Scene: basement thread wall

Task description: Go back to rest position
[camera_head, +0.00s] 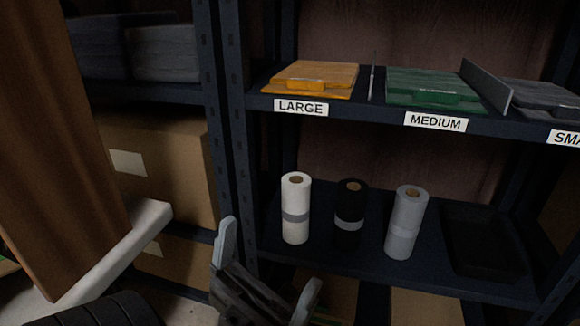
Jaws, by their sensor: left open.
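My left gripper (270,257) is at the bottom middle of the head view, in front of the lower shelf. Its two grey fingers are spread wide apart with nothing between them. It is below and to the left of the white roll (296,212), and a gap shows between them in the picture. My right gripper is not in view.
The dark shelf rack's lower shelf (435,265) holds the white roll, a black roll (350,212), a grey roll (406,224), all upright, and a black tray (484,242). Above are orange (312,76), green (430,86) and dark (545,95) flat stacks. A brown panel (60,150) blocks the left.

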